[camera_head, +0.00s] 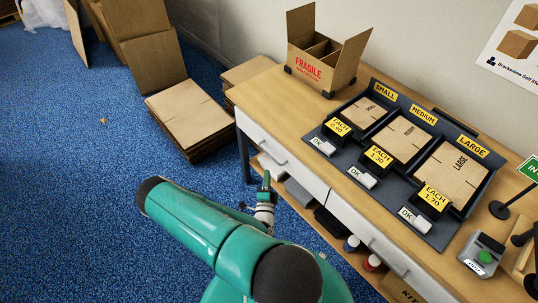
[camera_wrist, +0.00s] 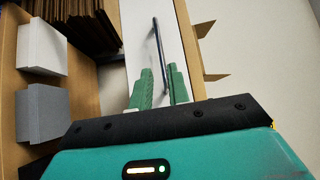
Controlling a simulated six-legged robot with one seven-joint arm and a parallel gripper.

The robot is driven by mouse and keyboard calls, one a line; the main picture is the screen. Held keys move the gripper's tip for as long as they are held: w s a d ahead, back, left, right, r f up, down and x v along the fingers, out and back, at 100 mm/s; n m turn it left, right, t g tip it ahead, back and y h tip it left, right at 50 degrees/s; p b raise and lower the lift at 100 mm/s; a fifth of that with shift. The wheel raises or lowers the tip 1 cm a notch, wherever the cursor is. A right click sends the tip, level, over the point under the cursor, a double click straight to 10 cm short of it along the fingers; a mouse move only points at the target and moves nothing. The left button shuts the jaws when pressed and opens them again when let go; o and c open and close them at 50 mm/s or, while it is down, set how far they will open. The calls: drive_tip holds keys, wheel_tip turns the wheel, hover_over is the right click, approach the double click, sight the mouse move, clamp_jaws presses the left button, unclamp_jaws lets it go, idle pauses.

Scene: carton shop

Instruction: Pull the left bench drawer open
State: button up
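The left bench drawer (camera_head: 292,166) has a white front and looks closed, flush with the bench. Its dark bar handle also shows in the wrist view (camera_wrist: 156,45), running lengthwise on the white drawer front (camera_wrist: 138,28). My gripper (camera_head: 266,178) is in front of this drawer in the head view. In the wrist view its two green fingers (camera_wrist: 162,78) are spread apart, one on each side of the near end of the handle. A gap shows between fingers and bar. Whether either finger touches the bar is not clear.
The wooden bench (camera_head: 258,92) carries an open FRAGILE carton (camera_head: 312,68) and a dark display tray (camera_head: 326,134) of flat cartons. The right drawer (camera_head: 385,243) is beside the left one. Stacked cardboard (camera_head: 188,113) stands left of the bench. Blue floor (camera_head: 70,170) is clear at left.

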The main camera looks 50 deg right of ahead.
sight(269, 154)
drive_tip(key=x, duration=1)
drive_tip(key=shift+w+d+r, duration=0.1)
drive_tip(key=shift+w+d, duration=0.1)
drive_tip(key=shift+d, duration=0.05)
clamp_jaws()
